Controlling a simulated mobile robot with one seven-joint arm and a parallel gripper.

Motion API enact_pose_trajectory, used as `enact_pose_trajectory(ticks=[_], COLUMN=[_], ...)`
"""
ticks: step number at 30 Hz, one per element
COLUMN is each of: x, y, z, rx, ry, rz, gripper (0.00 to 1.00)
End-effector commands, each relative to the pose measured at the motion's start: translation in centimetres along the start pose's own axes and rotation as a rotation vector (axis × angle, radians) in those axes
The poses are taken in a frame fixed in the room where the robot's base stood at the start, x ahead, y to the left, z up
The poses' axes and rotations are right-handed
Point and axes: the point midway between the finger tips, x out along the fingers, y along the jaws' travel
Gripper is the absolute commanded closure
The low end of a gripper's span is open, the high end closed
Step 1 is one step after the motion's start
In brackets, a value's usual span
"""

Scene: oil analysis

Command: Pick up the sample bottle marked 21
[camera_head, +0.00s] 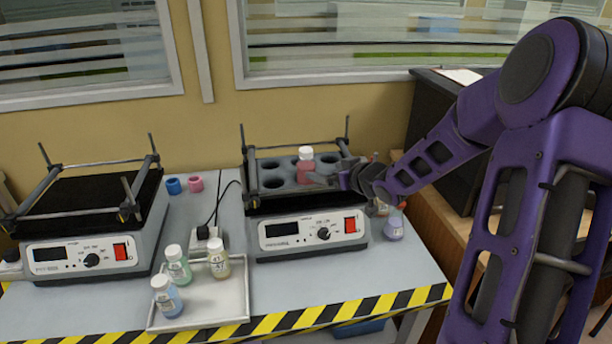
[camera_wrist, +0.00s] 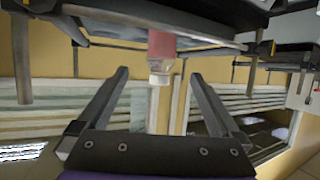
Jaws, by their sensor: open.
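A bottle with pink contents and a white cap (camera_head: 305,166) stands upright in the rack of the right-hand shaker (camera_head: 290,180). No number on it is readable, so I cannot tell whether it is marked 21. My gripper (camera_head: 322,178) is just right of this bottle, with its fingers pointing left. In the wrist view, its two fingers (camera_wrist: 160,78) are spread apart and empty. The pink bottle (camera_wrist: 161,50) appears upside down there, ahead between the fingertips.
A purple bottle (camera_head: 394,226) stands right of the shaker, with others partly hidden by my arm. Blue (camera_head: 173,186) and pink (camera_head: 196,184) cups sit between this shaker and the left one (camera_head: 90,225).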

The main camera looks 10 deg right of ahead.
Motion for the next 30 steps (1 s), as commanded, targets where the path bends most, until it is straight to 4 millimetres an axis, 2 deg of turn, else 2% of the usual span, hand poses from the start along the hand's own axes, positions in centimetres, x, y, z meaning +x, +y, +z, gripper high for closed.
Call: enact_pose_trajectory(ticks=[1,3,7,14,20,24,30], x=[1.4,2.9,5.0,6.5,9.4,11.0,11.4], y=[-0.1,-0.1,0.0,0.0,-0.4,-0.3,-0.2], z=[0.2,0.2,0.1,0.2,0.9,0.8,0.7], rx=[0.002,0.002,0.002,0.001,0.002,0.002,0.002], ry=[0.002,0.001,0.001,-0.001,0.0,0.0,0.0], rz=[-0.003,-0.002,0.0,0.001,-0.001,0.001,0.002], gripper=[0.0,0.0,0.0,0.0,0.0,0.0,0.0])
